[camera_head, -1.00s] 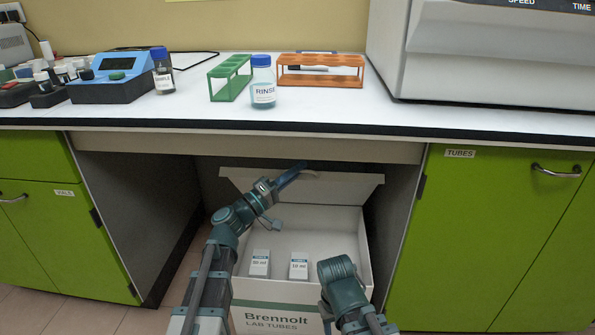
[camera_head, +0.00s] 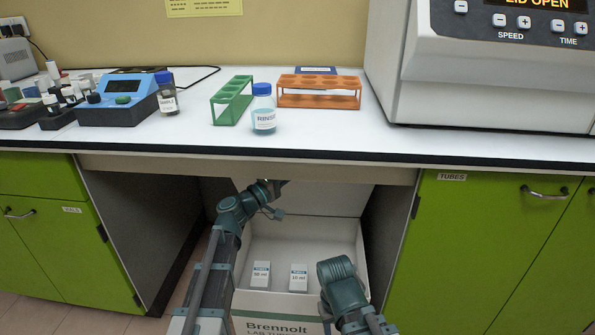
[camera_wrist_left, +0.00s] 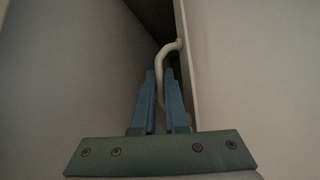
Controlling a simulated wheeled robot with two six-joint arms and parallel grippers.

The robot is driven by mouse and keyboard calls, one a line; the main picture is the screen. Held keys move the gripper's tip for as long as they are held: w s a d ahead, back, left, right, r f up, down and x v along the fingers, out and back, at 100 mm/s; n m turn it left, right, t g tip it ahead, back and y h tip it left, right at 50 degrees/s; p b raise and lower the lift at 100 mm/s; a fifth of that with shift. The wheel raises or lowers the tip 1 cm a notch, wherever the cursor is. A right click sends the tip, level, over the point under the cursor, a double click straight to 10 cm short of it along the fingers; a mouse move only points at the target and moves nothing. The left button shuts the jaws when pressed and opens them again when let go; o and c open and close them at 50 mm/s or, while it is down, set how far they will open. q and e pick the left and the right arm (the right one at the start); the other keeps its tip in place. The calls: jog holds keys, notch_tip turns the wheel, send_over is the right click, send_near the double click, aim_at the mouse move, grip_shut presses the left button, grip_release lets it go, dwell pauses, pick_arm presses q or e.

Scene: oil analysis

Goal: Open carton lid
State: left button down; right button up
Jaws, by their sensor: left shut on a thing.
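The white carton (camera_head: 275,318), marked Brennolt Lab Tubes, stands in the recess under the bench. Its lid (camera_head: 330,200) is raised at the back, close to upright, and its upper edge is hidden behind the bench front. My left gripper (camera_head: 280,183) is up at the lid. In the left wrist view, the blue fingers of my left gripper (camera_wrist_left: 164,90) are shut on a pale curved handle (camera_wrist_left: 168,50), which joins a light panel on the right.
Two small boxes, 50 ml (camera_head: 261,274) and 10 ml (camera_head: 298,278), stand inside the carton. The bench edge (camera_head: 300,149) is just above my left gripper. Green cabinets (camera_head: 490,250) flank the recess. A blue-capped Rinse bottle (camera_head: 264,112) stands near the bench edge.

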pick_arm(q)
jog(key=w+r+n+p, duration=0.1)
jog(key=w+r+p, duration=0.2)
jog(key=w, duration=0.5)
jog(key=shift+r+y+p, duration=0.3)
jog(key=shift+y+p, duration=0.1)
jog(key=shift+p, duration=0.05)
pick_arm(e)
notch_tip(320, 180, up, 5)
jog(key=shift+r, duration=0.1)
pick_arm(q)
jog(key=c, duration=1)
grip_release()
jog(key=shift+o, duration=0.2)
jog(key=shift+g, duration=0.3)
jog(key=b+v, duration=0.2)
jog(key=v, duration=1.1)
jog(key=shift+s+a+f, duration=0.15)
jog(key=shift+s+a, duration=0.1)
jog(key=shift+a, duration=0.05)
pick_arm(e)
notch_tip(320, 180, down, 2)
jog(key=shift+f, duration=0.15)
